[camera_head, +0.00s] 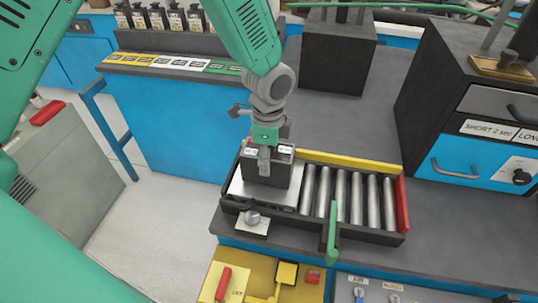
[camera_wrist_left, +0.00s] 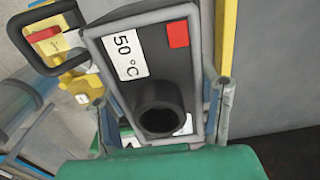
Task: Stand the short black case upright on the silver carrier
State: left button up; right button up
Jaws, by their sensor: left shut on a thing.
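The short black case (camera_head: 267,172) is a dark box with pale labels on its top, seen in the head view over the silver carrier (camera_head: 280,200). It looks upright. I cannot tell whether its base touches the carrier. My left gripper (camera_head: 265,153) is above the case and shut on it. In the left wrist view, the dark case (camera_wrist_left: 148,70) shows a "50 °C" label, a red square and a round black socket, between the fingers of my left gripper (camera_wrist_left: 163,108). My right gripper is in neither view.
Silver rollers (camera_head: 355,198) lie right of the carrier, with a yellow rail (camera_head: 350,163) behind and a red end wall (camera_head: 402,203). A green lever (camera_head: 332,230) stands in front. A black block (camera_head: 338,58) stands behind. A blue-fronted cabinet (camera_head: 470,160) stands at right.

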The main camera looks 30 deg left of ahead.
pick_arm(q)
jog(key=o, duration=1.4)
jog(key=shift+d, duration=0.1)
notch_tip(320, 180, up, 12)
jog(key=shift+r+b, duration=0.1)
jog(key=shift+b, duration=0.2)
